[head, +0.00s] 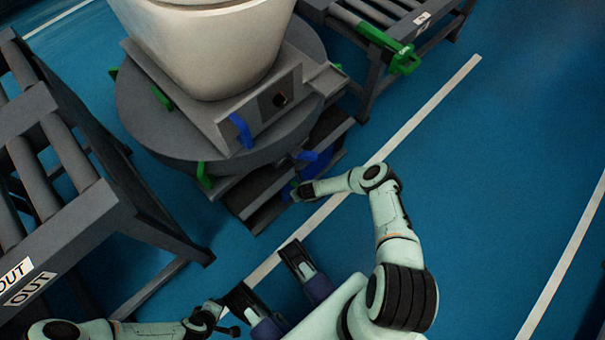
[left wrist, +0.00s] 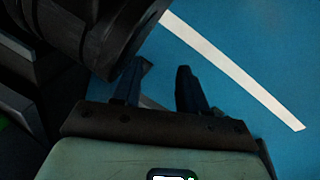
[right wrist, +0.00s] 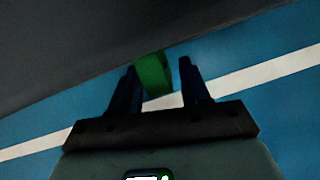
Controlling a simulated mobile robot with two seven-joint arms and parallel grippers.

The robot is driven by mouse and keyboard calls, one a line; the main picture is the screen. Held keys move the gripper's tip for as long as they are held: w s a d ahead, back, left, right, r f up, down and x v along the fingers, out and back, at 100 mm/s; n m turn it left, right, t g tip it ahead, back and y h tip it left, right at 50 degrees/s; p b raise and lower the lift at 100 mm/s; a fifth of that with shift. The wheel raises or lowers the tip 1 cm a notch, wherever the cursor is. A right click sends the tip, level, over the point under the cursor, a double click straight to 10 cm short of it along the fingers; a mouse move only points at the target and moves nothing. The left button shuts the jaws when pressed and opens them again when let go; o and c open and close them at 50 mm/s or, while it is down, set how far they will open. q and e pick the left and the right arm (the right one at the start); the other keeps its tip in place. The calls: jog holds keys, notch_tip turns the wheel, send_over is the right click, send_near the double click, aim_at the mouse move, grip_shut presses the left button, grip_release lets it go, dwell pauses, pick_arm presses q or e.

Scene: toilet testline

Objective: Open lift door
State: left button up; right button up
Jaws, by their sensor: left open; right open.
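A grey round platform (head: 150,125) with a low, stepped grey base (head: 262,198) carries a large white toilet body (head: 212,45). I cannot tell which panel is the lift door. My right gripper (head: 299,191) is at the right side of the low base, by a small green handle (right wrist: 153,75). In the right wrist view the handle shows between the open fingers (right wrist: 160,88), below a dark grey surface; I cannot tell whether they touch it. My left gripper (head: 232,328) is low in the head view. In the left wrist view its fingers (left wrist: 160,85) are open and empty.
A roller conveyor marked OUT (head: 75,210) stands at the left. Another roller conveyor (head: 385,25) with a green part (head: 403,62) stands at the top right. Blue handles (head: 241,130) and green handles (head: 204,176) are on the platform. Blue floor (head: 480,190) at the right is clear.

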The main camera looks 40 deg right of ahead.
pick_arm(q)
notch_tip(320, 180, up, 5)
jog(key=w+d+t+p, duration=0.1)
jog(key=w+p, duration=0.1)
jog(key=p, duration=0.1)
jog(key=s+d+r+g+h+p, duration=0.1)
jog(key=s+d+r+g+p, duration=0.1)
jog(key=s, duration=0.3)
jog(key=shift+s+d+r+m+p, duration=0.4)
jog(key=shift+d+r+p, duration=0.2)
jog(key=shift+r, duration=0.2)
pick_arm(e)
jog(key=v, duration=1.2)
jog(key=shift+s+r, duration=0.2)
jog(key=shift+r, duration=0.15)
